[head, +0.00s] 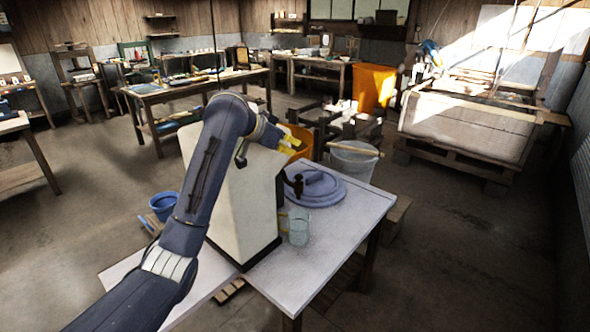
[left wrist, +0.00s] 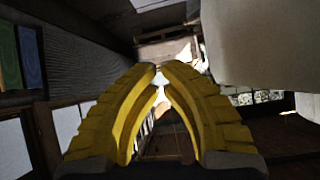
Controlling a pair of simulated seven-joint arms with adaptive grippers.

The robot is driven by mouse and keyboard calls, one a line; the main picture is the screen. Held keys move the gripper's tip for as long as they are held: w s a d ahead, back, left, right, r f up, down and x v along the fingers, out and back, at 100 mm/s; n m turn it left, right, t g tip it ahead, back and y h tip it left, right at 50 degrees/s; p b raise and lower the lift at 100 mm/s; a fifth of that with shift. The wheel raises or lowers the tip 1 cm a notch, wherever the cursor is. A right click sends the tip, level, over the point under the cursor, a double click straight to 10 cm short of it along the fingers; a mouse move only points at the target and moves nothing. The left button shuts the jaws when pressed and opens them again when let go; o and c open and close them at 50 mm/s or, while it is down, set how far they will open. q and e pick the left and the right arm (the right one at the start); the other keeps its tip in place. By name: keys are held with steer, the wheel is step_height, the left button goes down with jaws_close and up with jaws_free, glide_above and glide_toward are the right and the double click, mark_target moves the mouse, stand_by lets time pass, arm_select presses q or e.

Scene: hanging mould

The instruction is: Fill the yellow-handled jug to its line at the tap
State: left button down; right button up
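The dark tap (head: 294,184) sticks out from the right side of the tall cream tank (head: 235,205). My left gripper (head: 291,141) is above and behind the tank's top right edge, apart from the tap and jug. In the left wrist view its yellow fingers (left wrist: 160,72) stand apart with a narrow gap at the tips and nothing between them. My right gripper is not in view.
A blue bucket (head: 163,206) is left of the tank; a grey bucket (head: 354,161) and an orange tub (head: 297,143) stand behind. The table right of the jug is clear.

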arm_select(q)
steer(key=shift+w+a+f+n+y, duration=0.2)
steer(key=shift+a+f+n+y, duration=0.15)
steer(key=shift+a+f, duration=0.1)
steer(key=shift+w+a+f+n+y, duration=0.2)
steer(key=shift+a+f+n+y, duration=0.15)
steer(key=shift+a+f, duration=0.05)
glide_above(299, 176)
steer(key=f, duration=0.6)
steer(key=shift+s+f, duration=0.2)
steer(key=shift+s, duration=0.2)
step_height(299, 176, down, 2)
steer(key=shift+w+f, duration=0.1)
steer(key=shift+w, duration=0.05)
steer(key=shift+w+f, duration=0.15)
steer(key=shift+f, duration=0.75)
steer(key=shift+f, duration=0.1)
steer(key=shift+f, duration=1.35)
stand_by(3.1)
